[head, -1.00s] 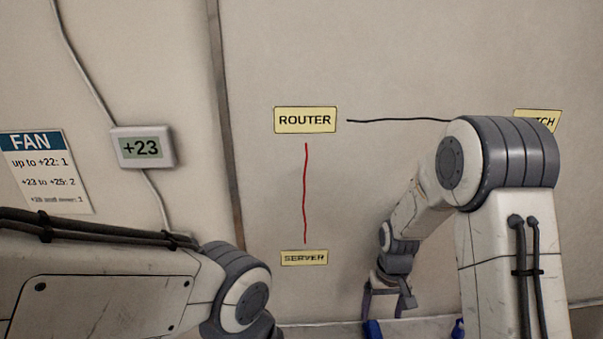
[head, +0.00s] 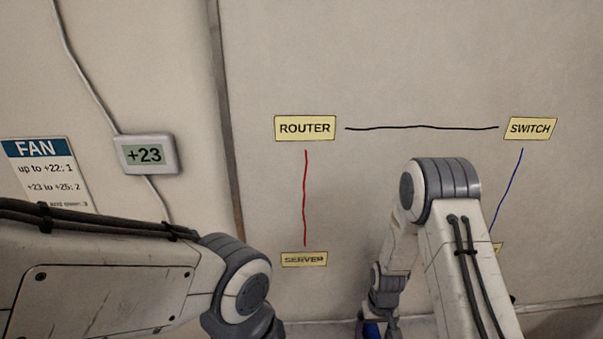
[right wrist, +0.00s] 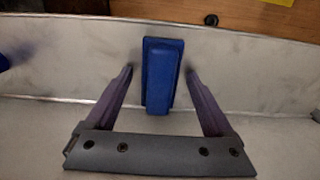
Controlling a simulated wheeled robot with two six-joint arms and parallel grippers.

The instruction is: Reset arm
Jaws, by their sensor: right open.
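My right arm (head: 450,250) reaches down in front of the wall in the head view. Its gripper is at the bottom edge there, mostly hidden by the arm. In the right wrist view my right gripper (right wrist: 159,74) is open. An upright-looking blue block or handle (right wrist: 162,75) appears between its two fingers, with gaps on both sides. I cannot tell how far the fingertips are from it. My left arm (head: 120,285) comes in from the left, bent downward; its gripper is out of view.
The wall has a ROUTER label (head: 305,128), a SWITCH label (head: 530,128) and a SERVER label (head: 304,259), joined by coloured lines. A display (head: 146,154) reads +23 beside a FAN sheet (head: 45,170). Another blue piece (right wrist: 4,60) shows at the wrist view's left edge.

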